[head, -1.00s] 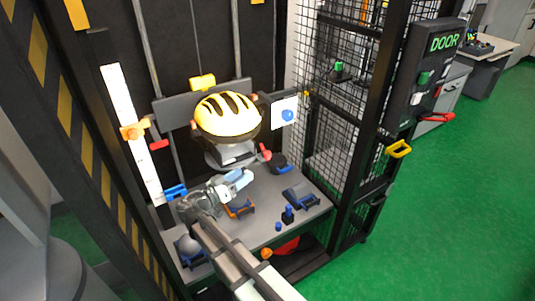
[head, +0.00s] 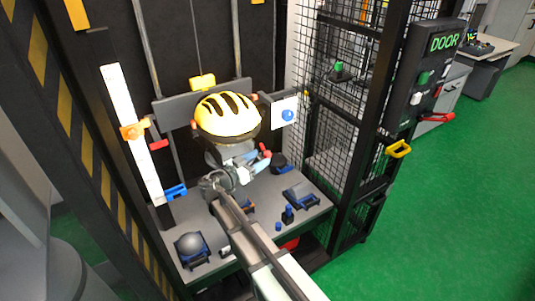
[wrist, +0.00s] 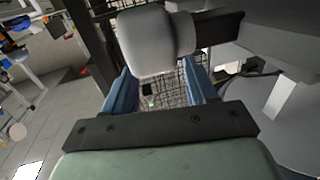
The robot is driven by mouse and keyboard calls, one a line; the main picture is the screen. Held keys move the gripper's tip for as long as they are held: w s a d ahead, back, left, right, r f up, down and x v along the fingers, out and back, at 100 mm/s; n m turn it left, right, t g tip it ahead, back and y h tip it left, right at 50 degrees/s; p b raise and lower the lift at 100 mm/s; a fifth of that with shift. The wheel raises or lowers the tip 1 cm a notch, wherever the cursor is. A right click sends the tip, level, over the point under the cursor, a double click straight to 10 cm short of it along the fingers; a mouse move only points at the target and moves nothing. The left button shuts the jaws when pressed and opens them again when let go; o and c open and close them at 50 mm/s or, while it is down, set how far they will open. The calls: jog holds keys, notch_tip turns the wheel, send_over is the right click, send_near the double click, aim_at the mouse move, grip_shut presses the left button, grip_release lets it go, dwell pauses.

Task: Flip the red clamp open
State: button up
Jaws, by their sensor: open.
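A small red lever (head: 264,150), which looks like the red clamp, shows in the head view just right of and below the yellow helmet (head: 226,115). My gripper (head: 256,160) is close beside it, below the helmet. I cannot tell from this view whether they touch. In the wrist view my gripper (wrist: 161,92) is open, with its two blue fingers apart. A pale rounded block (wrist: 147,42) on a dark bar lies in front of the fingers. I cannot make out the red lever in the wrist view.
The dark headform carriage holds the helmet above the grey table (head: 310,212). A grey dome on a blue base (head: 191,246) stands at front left, and a dark blue-edged block (head: 300,194) at right. A mesh wall (head: 330,70) closes the right side.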

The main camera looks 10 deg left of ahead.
aim_at(265, 153)
jog(key=shift+x, duration=2.55)
jog(key=shift+c, duration=0.4)
jog(key=c, duration=0.9)
jog(key=shift+o, duration=0.2)
jog(key=shift+w+a+m+g+h, duration=0.1)
jog(key=shift+a+m+g+h, duration=0.25)
jog(key=shift+m+h, duration=0.2)
jog(key=shift+a+m+g+h, duration=0.1)
jog(key=shift+m+g+h, duration=0.7)
jog(key=shift+h, duration=0.25)
jog(key=shift+s, duration=0.25)
jog(key=o, duration=0.9)
